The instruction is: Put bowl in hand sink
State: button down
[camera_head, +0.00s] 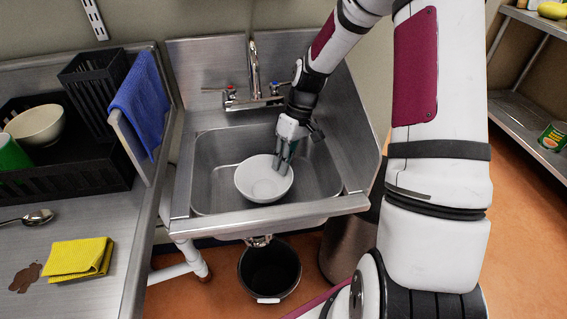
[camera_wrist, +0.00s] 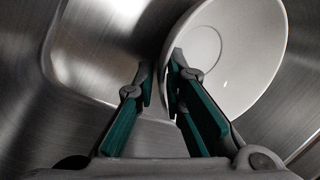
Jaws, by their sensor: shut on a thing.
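A white bowl (camera_head: 262,181) is at the hand sink (camera_head: 212,150), inside the outline of its basin in the head view. In the wrist view the bowl (camera_wrist: 232,55) fills the upper right, with the steel basin around it. My gripper (camera_head: 285,160) is shut on the bowl's rim, at its right side in the head view. In the wrist view the fingers of my gripper (camera_wrist: 165,95) pinch the rim between them. I cannot tell whether the bowl's underside touches the basin floor.
A faucet (camera_head: 254,70) stands behind the basin. A blue cloth (camera_head: 140,103) hangs over the divider on the left. The left counter holds a black rack (camera_head: 85,181) with another bowl (camera_head: 36,125), a spoon (camera_head: 38,217) and a yellow cloth (camera_head: 78,258). A black bin (camera_head: 243,285) stands below the sink.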

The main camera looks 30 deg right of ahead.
jog(key=shift+f, duration=0.2)
jog(key=c, duration=1.7)
grip_release()
jog(key=shift+o, duration=0.2)
jog(key=p+v, duration=0.1)
jog(key=v, duration=1.1)
jog(key=s+a+r+h, duration=0.2)
jog(key=s+a+r, duration=0.3)
jog(key=s+r, duration=0.3)
jog(key=s+a+r+m+t, duration=0.1)
jog(key=s+a+r, duration=0.1)
jog(key=s, duration=0.5)
jog(key=s+a+r+m+t+h, duration=0.1)
jog(key=s+a+r, duration=0.1)
jog(key=s, duration=0.5)
jog(key=s+a+r+m+t, duration=0.1)
jog(key=s+a+r, duration=0.1)
jog(key=s, duration=0.6)
jog(key=shift+a+r+m+h, duration=0.3)
jog(key=shift+a+r+h, duration=0.05)
jog(key=shift+r+h, duration=0.1)
